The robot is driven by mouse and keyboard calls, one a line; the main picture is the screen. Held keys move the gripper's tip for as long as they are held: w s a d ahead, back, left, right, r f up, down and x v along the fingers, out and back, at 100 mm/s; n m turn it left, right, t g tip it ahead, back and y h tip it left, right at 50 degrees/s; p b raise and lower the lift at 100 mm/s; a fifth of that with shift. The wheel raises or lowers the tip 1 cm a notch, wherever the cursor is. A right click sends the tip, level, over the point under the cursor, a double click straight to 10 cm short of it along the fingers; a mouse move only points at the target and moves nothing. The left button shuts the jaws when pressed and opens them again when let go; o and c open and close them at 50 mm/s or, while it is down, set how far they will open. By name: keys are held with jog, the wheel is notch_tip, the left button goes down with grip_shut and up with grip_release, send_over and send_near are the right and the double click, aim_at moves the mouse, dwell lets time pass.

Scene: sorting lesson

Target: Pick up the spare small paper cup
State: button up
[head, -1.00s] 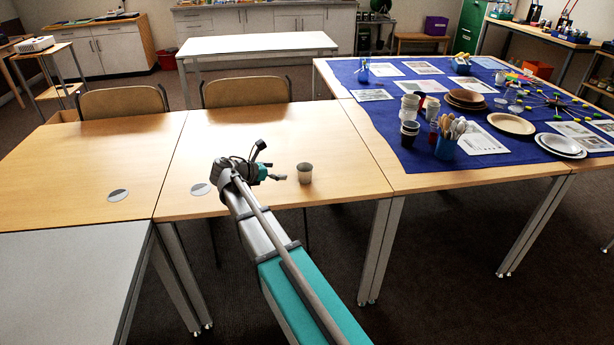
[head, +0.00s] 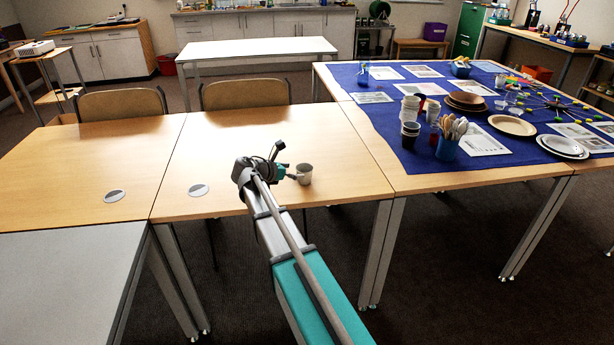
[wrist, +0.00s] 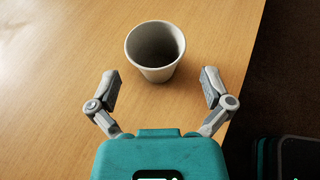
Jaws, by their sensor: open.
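The small paper cup (head: 305,174) stands upright and alone on the wooden table, near its front edge. In the wrist view the pale cup (wrist: 155,58) shows its open, empty-looking mouth, just ahead of and midway between the fingers. My gripper (wrist: 158,80) is open, one finger on each side, with the cup a little beyond the fingertips. In the head view my gripper (head: 294,176) is right beside the cup on its left and overlaps its edge; contact cannot be told there.
On the right, a table with a blue cloth (head: 392,118) holds stacked cups (head: 410,115), a pot of wooden cutlery (head: 447,145) and plates (head: 512,125). Two chairs (head: 245,94) stand behind the wooden table (head: 240,140). The tabletop around the cup is clear.

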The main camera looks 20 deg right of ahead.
aim_at(298, 172)
jog(key=shift+f+b+x, duration=0.15)
jog(key=shift+b+x, duration=0.35)
jog(key=shift+x, duration=0.5)
jog(key=shift+f+b+x, duration=0.15)
jog(key=shift+b+x, duration=0.35)
jog(key=shift+x, duration=0.45)
jog(key=shift+w+d+f, duration=0.15)
jog(key=shift+w+d, duration=0.1)
jog(key=shift+d, duration=0.2)
jog(key=c, duration=0.5)
